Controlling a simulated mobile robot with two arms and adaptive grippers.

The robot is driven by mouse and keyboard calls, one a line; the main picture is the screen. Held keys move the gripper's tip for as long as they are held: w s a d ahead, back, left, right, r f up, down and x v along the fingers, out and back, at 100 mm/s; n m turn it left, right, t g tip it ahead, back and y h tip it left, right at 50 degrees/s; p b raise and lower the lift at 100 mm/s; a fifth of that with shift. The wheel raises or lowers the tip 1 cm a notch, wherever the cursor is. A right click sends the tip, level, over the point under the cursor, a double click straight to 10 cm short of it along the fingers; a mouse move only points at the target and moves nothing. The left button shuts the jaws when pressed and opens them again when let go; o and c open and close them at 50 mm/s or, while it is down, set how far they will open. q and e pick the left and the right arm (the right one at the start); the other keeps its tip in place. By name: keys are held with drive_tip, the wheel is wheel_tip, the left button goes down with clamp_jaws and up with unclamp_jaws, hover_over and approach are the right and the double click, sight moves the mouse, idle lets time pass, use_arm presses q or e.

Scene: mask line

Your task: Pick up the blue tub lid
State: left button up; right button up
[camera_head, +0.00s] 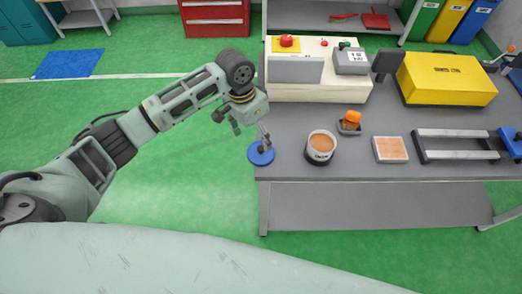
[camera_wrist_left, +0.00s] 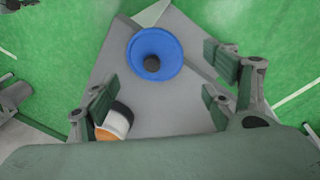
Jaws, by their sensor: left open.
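The blue tub lid (camera_head: 256,158) is a round blue disc with a dark knob, at the left front corner of the grey table. In the left wrist view the lid (camera_wrist_left: 141,64) lies ahead of the fingers, near the table corner. My left gripper (camera_head: 251,132) is above the lid, pointing down, open and empty. In the left wrist view its fingers (camera_wrist_left: 165,84) are spread wide, with the lid beyond the gap. One finger partly hides the knob in the head view. My right gripper is not in view.
An open tub with orange-brown contents (camera_head: 321,144) stands right of the lid. Beyond it are an orange-topped item (camera_head: 350,120), a tan square block (camera_head: 390,150) and a grey frame (camera_head: 457,146). A yellow case (camera_head: 445,78) is behind. Green floor left of the table is free.

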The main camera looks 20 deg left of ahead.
sight(261, 151)
use_arm(q)
drive_tip(key=f, duration=0.2)
drive_tip(key=d+f+p, duration=0.1)
drive_tip(key=f, duration=0.2)
drive_tip(key=shift+s+d+f, duration=0.1)
drive_tip(key=shift+f, duration=0.25)
drive_tip(key=shift+s, duration=0.1)
drive_tip(key=c, duration=1.2)
drive_tip(key=shift+c, duration=0.4)
